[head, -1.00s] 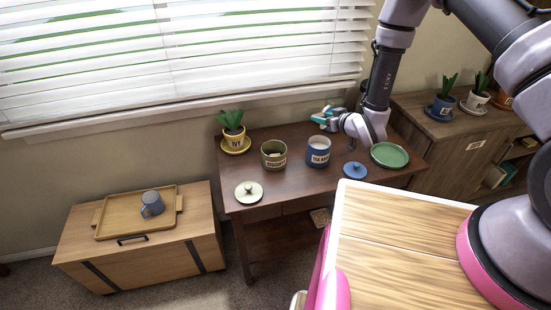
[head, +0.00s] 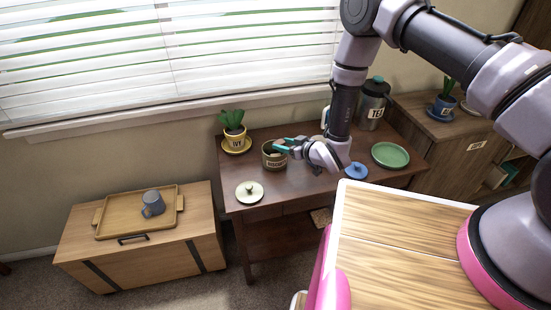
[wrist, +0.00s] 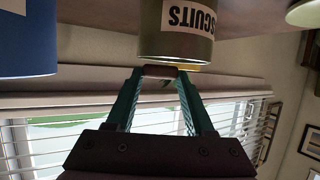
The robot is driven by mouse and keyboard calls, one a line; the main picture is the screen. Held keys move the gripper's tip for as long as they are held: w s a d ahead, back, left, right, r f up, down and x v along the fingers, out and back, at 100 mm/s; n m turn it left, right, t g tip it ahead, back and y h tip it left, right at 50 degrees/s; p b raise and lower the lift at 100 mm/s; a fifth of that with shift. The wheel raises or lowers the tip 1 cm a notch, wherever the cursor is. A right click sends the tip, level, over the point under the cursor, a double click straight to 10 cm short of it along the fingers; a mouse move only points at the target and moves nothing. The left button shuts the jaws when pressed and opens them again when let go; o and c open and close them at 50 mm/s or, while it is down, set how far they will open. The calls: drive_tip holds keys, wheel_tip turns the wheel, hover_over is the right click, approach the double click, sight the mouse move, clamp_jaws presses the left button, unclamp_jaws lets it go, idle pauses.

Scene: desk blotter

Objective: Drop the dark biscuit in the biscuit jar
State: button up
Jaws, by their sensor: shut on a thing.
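My gripper (head: 287,147) is at the rim of the olive-green biscuit jar (head: 268,163), on its right side in the head view. In the wrist view my teal fingers (wrist: 161,75) are closed on a small dark brown piece, the dark biscuit (wrist: 160,70). The jar, lettered "BISCUITS", shows upside down right by the fingertips in the wrist view (wrist: 177,45). It has no lid on, and something pale shows in its mouth. I cannot tell whether the biscuit is over the opening.
A blue jar (wrist: 25,40) is close beside. A blue lid (head: 356,170), green plate (head: 390,155) and tea canister (head: 372,105) are to the right.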

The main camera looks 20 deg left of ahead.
drive_tip(key=shift+f, duration=0.3)
drive_tip(key=o, duration=1.4)
drive_tip(key=shift+c, duration=0.2)
drive_tip(key=shift+d, duration=0.1)
drive_tip(key=v, duration=1)
drive_tip(key=shift+s+d, duration=0.2)
drive_tip(key=shift+d, duration=0.05)
